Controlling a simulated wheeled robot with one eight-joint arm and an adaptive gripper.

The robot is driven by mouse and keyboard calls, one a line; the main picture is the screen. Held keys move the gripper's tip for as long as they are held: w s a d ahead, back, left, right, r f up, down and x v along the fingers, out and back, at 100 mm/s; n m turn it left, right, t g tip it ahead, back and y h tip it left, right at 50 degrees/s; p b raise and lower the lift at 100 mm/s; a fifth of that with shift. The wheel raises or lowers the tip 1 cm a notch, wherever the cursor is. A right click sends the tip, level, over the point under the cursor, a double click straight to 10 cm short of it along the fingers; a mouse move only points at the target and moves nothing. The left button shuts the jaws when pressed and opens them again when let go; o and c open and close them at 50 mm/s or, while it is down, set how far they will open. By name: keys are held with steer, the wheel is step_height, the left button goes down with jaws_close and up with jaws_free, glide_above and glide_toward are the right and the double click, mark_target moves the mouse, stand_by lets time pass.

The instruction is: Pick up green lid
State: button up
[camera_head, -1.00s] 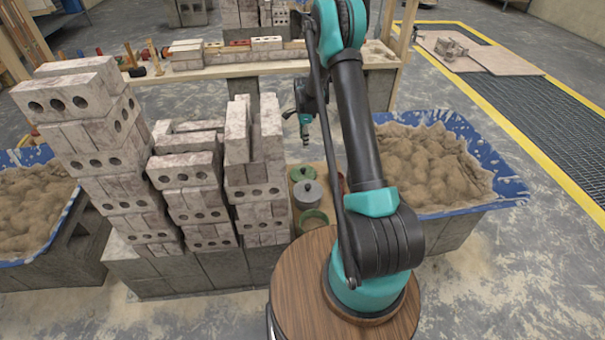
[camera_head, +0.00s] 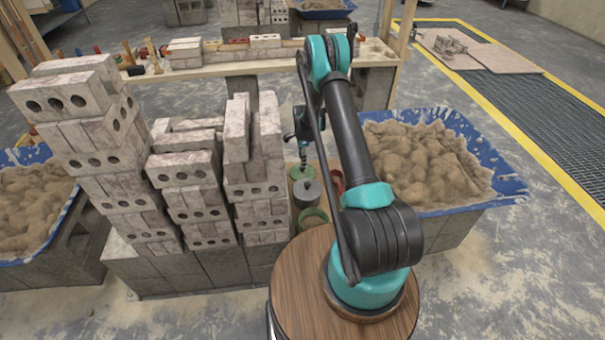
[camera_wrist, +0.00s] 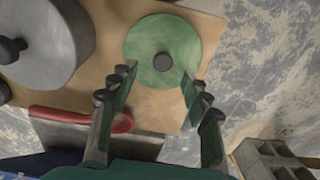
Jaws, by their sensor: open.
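The green lid (camera_wrist: 150,42) is a round disc with a dark knob (camera_wrist: 162,62) at its centre. It lies flat on a tan board in the wrist view, and it also shows in the head view (camera_head: 302,172) behind the grey lidded pot. My gripper (camera_wrist: 158,85) is open and empty, its fingers spread on either side of the lid's near edge and knob. In the head view my gripper (camera_head: 303,160) hangs just above the green lid. The gap in height between fingers and lid is hard to tell.
A grey lidded pot (camera_wrist: 45,40) stands left of the lid, and a red handle (camera_wrist: 75,117) lies near the fingers. A green container (camera_head: 313,216) sits nearer my base. Stacked bricks (camera_head: 255,150) rise to the left; a blue mortar tub (camera_head: 490,165) stands right.

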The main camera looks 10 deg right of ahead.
mark_target(303, 170)
steer(key=shift+w+f, duration=0.2)
steer(key=shift+f, duration=2.35)
jaws_close()
